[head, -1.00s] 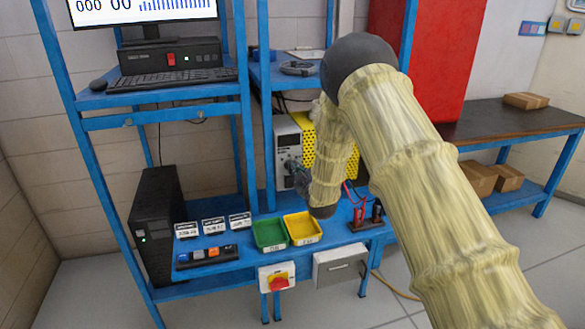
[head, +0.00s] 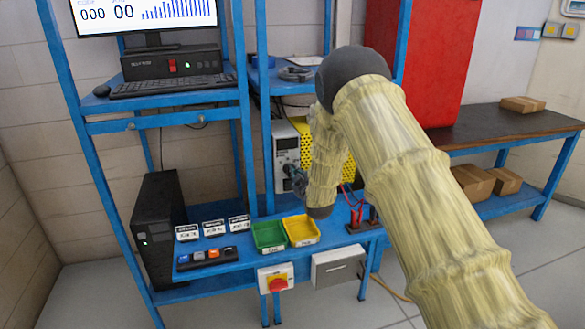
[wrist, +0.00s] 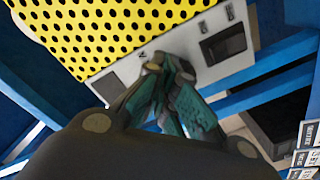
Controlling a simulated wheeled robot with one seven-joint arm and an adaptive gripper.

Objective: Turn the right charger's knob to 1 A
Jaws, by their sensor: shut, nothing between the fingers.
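A charger with a grey front panel (head: 285,150) and a yellow perforated cover (head: 349,172) stands on the blue bench, partly behind my arm. In the wrist view its panel (wrist: 122,82) and yellow cover (wrist: 110,30) fill the upper part, with a dark display window (wrist: 223,45). My gripper (head: 293,180) is at the lower part of the panel. In the wrist view my gripper (wrist: 168,70) has its fingertips together against or just in front of the panel, with nothing seen between them. The knob is not visible; the fingers cover part of the panel. No second charger is distinguishable.
Green (head: 269,236) and yellow (head: 301,230) bins stand below my gripper. Red clamps (head: 357,212) stand to their right. A switch box with a red knob (head: 277,285) hangs on the bench front. Several small labelled cards stand at left.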

